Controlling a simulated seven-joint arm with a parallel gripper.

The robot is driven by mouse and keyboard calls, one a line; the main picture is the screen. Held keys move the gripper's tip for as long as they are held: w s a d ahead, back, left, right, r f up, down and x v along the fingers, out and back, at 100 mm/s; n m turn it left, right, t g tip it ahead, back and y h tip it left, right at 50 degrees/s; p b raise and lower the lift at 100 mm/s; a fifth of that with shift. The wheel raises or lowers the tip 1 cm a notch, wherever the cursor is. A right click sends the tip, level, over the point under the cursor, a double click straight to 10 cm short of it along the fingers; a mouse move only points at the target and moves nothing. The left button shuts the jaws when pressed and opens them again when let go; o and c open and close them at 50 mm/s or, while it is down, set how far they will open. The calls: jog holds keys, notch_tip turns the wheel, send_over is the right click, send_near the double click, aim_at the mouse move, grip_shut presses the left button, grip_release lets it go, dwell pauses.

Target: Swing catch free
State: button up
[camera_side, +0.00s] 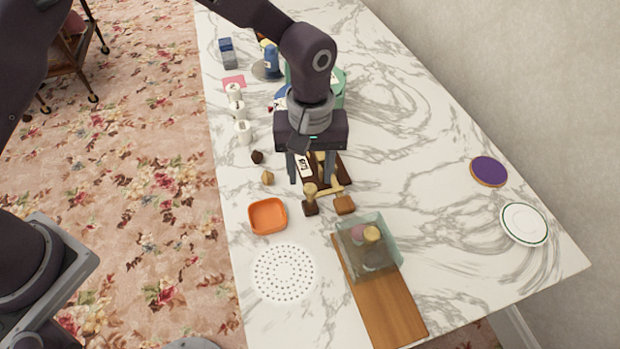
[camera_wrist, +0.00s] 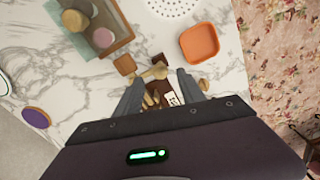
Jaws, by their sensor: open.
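A dark brown wooden board (camera_side: 341,172) with a white label lies on the marble counter, and it also shows between my fingers in the wrist view (camera_wrist: 168,88). A brass-coloured bar (camera_side: 330,191) lies along its near edge, with a rounded brass knob (camera_side: 310,188) at the left end, over a small dark block (camera_side: 310,208). The knob and bar also show in the wrist view (camera_wrist: 154,73); which part is the catch is unclear. My gripper (camera_side: 311,182) is open and empty, its fingers pointing down on either side of the board. Whether they touch anything is unclear.
A brown block (camera_side: 345,205) sits close to the bar. A clear box (camera_side: 385,240) with round items stands on a wooden board (camera_side: 385,310). An orange dish (camera_side: 267,216) and a perforated white disc (camera_side: 283,273) are near the edge. The right counter is mostly free.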

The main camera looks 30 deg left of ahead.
aim_at(310, 187)
jog(key=shift+f, duration=1.55)
grip_shut()
